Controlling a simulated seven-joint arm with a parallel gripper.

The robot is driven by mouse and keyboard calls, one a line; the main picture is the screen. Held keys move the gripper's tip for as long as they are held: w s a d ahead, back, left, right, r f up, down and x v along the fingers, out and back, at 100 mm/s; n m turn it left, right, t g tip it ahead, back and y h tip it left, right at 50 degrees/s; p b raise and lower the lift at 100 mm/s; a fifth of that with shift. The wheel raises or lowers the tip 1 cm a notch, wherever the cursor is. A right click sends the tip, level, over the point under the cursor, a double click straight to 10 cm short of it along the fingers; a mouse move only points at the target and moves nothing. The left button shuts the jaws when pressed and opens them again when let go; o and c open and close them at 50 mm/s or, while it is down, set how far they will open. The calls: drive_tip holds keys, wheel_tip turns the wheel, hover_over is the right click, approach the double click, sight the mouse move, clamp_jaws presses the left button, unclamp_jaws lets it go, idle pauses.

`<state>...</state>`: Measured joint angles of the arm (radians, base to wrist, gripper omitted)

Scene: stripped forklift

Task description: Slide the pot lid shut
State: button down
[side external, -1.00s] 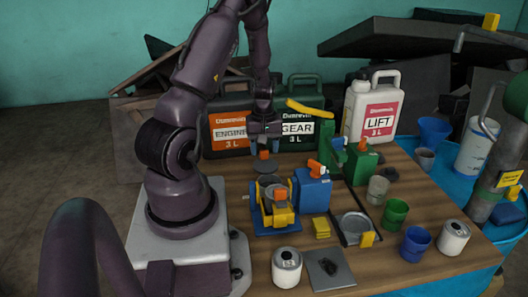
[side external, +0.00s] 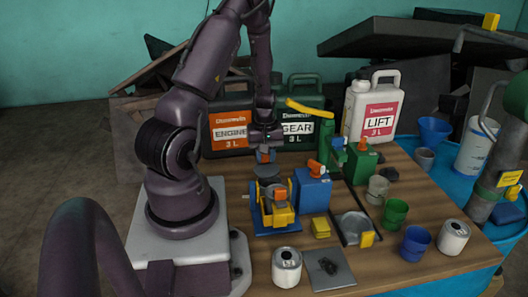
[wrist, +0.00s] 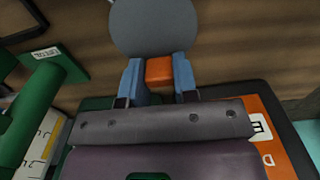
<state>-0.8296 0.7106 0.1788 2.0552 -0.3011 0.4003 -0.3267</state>
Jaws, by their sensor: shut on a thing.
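A grey round disc (side external: 267,172) with an orange block (side external: 265,155) at its rear edge looks like the pot lid. My gripper (side external: 265,150) is shut on the orange block. In the wrist view, my gripper's blue fingers (wrist: 158,66) close on both sides of the orange block (wrist: 159,74), and the grey disc (wrist: 153,27) lies beyond it, partly cut off by the frame. In the side view the disc overlaps the rear top of a yellow and blue unit (side external: 283,217). I cannot tell whether they touch.
A blue box (side external: 312,196) stands right of the unit. Oil jugs, including a green one (side external: 303,128) and a white one (side external: 371,112), stand behind. A grey round piece (side external: 350,224) sits in a dark frame at right. Cups stand farther right.

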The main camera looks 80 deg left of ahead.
sight(268, 171)
drive_tip(key=d, duration=0.4)
drive_tip(key=shift+d, duration=0.3)
drive_tip(key=c, duration=0.9)
unclamp_jaws()
wheel_tip(268, 171, up, 13)
